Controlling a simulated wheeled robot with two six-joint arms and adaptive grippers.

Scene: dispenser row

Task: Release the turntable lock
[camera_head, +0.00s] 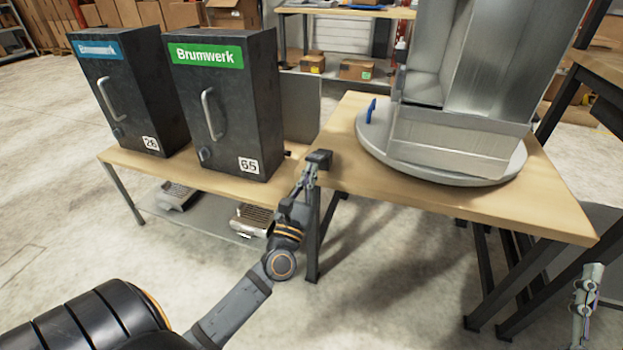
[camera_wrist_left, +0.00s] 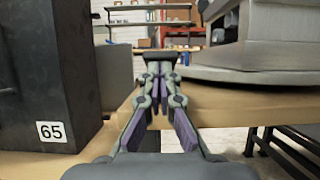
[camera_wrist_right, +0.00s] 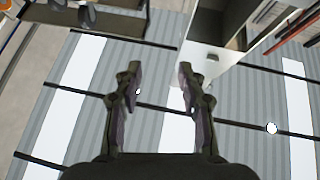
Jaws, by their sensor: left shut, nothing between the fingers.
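The round turntable (camera_head: 450,168) sits on the right wooden table and carries a large grey metal housing (camera_head: 455,150). A blue handle (camera_head: 371,110) stands up at its left rim. A small dark block (camera_head: 318,157) is at the table's left edge; I cannot tell for sure that it is the lock. My left gripper (camera_head: 312,172) is shut and empty, with its tips right at this block. In the left wrist view, the block (camera_wrist_left: 157,57) is straight ahead of the tips; whether they touch is unclear. My right gripper (camera_wrist_right: 160,72) is open and empty, away from the table.
Two dark dispensers with handles, one with a blue label (camera_head: 122,90) and one with a green label (camera_head: 228,100), stand on the left table (camera_head: 200,183). The number 65 dispenser (camera_wrist_left: 45,80) is close left of my left gripper. Open floor (camera_head: 390,270) lies in front.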

